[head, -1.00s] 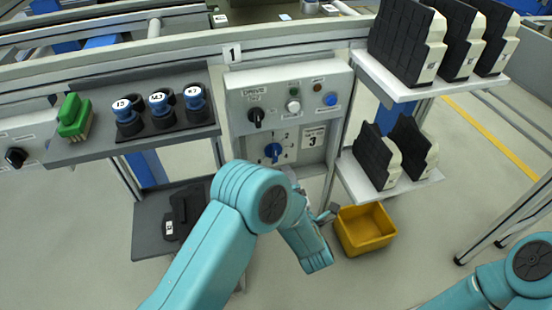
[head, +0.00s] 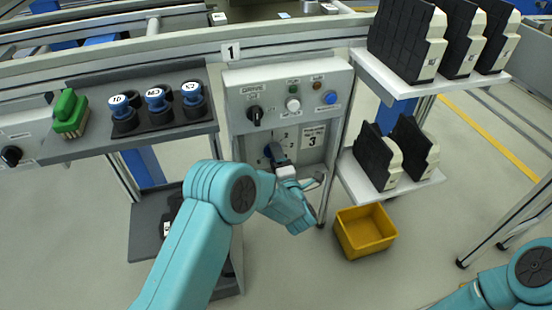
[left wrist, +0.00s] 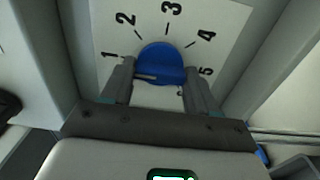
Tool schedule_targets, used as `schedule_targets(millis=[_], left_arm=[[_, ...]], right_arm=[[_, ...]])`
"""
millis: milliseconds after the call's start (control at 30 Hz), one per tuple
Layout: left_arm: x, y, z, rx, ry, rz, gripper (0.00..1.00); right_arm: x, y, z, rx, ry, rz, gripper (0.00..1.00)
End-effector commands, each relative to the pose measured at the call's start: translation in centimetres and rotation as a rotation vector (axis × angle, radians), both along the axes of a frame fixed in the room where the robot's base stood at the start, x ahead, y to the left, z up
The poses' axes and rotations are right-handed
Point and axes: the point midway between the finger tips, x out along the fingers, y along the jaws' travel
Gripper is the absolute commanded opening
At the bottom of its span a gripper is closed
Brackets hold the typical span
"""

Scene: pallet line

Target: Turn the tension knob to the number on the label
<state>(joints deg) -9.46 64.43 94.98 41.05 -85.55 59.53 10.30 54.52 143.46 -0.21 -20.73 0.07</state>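The tension knob is blue, on a dial plate numbered 1 to 5. In the left wrist view the knob (left wrist: 162,60) sits between the fingertips of my left gripper (left wrist: 160,75). The fingers are apart, one on each side; I see no firm grip on it. Its pointer direction is unclear. In the head view my left gripper (head: 279,162) is at the dial and covers most of the knob. My right gripper is out of view; only part of my right arm shows at the lower right.
A black drive knob (head: 254,115) and several buttons sit on the panel (head: 275,85) above the dial. A shelf (head: 400,187) with black-and-cream parts is to the right, with a yellow bin (head: 365,232) below. Blue-topped parts (head: 157,100) stand on the left shelf.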

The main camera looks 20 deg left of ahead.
Motion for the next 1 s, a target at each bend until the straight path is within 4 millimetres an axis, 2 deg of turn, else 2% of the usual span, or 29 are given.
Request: schedule_targets(millis=[467, 1000], left_arm=[[0.0, 0.0, 0.0, 0.060, 0.039, 0.000, 0.29], [0.0, 0.0, 0.0, 0.439, 0.295, 0.001, 0.29]], right_arm=[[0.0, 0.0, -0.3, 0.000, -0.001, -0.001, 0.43], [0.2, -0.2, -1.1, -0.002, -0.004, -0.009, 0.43]])
